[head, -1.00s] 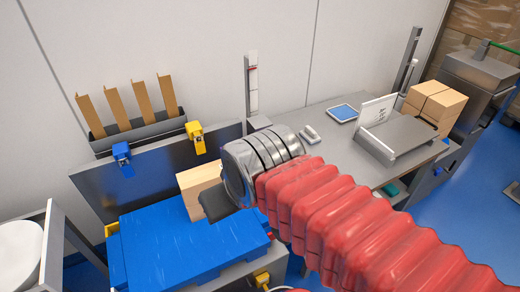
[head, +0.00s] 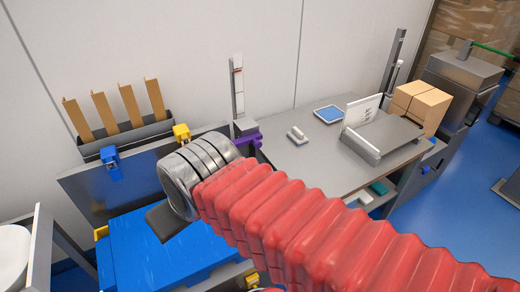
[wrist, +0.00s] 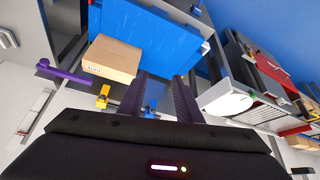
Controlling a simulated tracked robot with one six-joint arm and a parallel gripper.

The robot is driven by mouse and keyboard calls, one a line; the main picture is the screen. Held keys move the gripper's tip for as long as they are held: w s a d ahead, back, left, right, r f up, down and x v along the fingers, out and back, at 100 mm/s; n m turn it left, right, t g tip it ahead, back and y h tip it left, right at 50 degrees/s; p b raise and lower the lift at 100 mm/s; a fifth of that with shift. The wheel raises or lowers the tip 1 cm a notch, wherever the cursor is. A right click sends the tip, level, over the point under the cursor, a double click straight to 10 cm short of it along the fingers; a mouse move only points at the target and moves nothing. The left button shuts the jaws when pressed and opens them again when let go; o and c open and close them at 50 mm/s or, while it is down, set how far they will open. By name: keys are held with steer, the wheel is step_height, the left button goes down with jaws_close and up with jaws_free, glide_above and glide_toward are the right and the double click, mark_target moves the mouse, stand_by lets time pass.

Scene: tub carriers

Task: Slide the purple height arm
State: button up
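The purple height arm (head: 248,141) shows beside the foot of the upright scale post (head: 237,88), just right of my silver wrist, which hides part of it. In the wrist view it is a purple bar with a round knob (wrist: 64,73), at the left, apart from my fingers. My gripper (wrist: 160,92) is open, its two dark fingers spread with nothing held between them. In the head view only a dark part of my gripper (head: 168,222) shows above the blue tub.
A blue tub (head: 165,255) lies below my gripper; a cardboard box (wrist: 112,58) sits by it. A yellow clamp (head: 181,132) and a blue clamp (head: 110,160) sit on the grey panel. The grey table (head: 300,160) at right has free room around a small white item.

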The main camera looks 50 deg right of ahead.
steer(key=shift+o, duration=1.4)
steer(key=shift+w+d, duration=0.15)
steer(key=shift+o, duration=0.2)
steer(key=w+d+f+m+t+h, duration=0.1)
steer(key=w+d+f+t+h, duration=0.1)
steer(key=w+d, duration=1)
steer(key=shift+d+f+h, duration=0.3)
steer(key=shift+d+h, duration=0.2)
steer(key=shift+h, duration=0.1)
steer(key=w+d+f+t+h, duration=0.1)
steer(key=w+d+f+t, duration=0.3)
steer(key=d, duration=0.6)
steer(key=w+d+f+h, duration=0.1)
steer(key=w+d+f, duration=0.1)
steer(key=d+f, duration=0.6)
steer(key=s+d+f+m+t, duration=0.2)
steer(key=s+d+f+t, duration=0.3)
steer(key=s+d+f, duration=0.2)
steer(key=s+d, duration=0.2)
steer(key=s, duration=0.1)
steer(key=shift+s+f+t, duration=0.15)
steer(key=shift+s+t, duration=0.15)
